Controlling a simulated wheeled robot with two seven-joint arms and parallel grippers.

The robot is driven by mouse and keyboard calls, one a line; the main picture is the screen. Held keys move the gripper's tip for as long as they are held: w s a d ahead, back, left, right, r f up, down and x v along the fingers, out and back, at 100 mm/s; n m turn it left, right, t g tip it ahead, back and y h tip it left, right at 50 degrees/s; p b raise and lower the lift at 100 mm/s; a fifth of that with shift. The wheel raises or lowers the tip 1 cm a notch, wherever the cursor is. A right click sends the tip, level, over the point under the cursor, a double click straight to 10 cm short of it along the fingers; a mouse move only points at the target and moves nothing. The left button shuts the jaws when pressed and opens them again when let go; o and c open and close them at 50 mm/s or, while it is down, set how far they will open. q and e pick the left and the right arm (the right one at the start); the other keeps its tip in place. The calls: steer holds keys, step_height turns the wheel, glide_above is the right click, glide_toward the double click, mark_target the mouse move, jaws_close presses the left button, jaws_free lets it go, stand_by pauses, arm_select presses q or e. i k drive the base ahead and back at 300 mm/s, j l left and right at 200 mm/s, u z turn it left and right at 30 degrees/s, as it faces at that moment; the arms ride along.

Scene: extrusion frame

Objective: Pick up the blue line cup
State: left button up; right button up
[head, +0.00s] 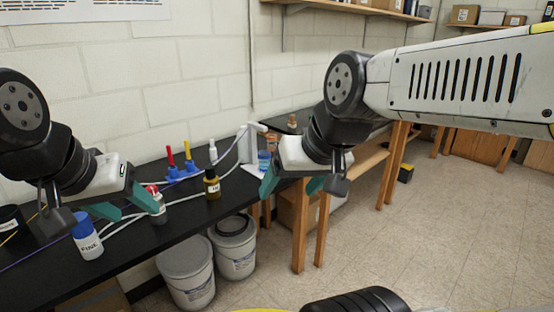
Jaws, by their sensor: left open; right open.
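A small blue, see-through cup-like container (264,159) stands at the far right end of the black bench, beside a white stand. It is small in view, and I cannot make out a line on it. My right gripper (291,188) is open, with teal fingers pointing down; in the picture it is just right of and below this container, in front of the bench end. My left gripper (125,204) is open over the left part of the bench. Its fingers are close to a red-topped bottle (157,207), partly hidden behind one finger; I cannot tell whether they touch.
On the black bench (180,228) stand a blue-capped white bottle (88,240), a brown bottle (212,186), a white bottle (213,152) and a blue rack (182,174) with red and yellow handles. Cables cross the bench. Lidded buckets (187,266) stand below; floor at right is open.

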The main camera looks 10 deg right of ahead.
mark_target(265, 161)
steer(key=z, duration=0.4)
steer(key=i+l, duration=0.15)
steer(key=i, duration=0.3)
steer(key=i+l+u, duration=0.1)
steer(key=i, duration=0.3)
steer(key=i+l+u, duration=0.1)
steer(key=i, duration=0.35)
steer(key=l, duration=0.05)
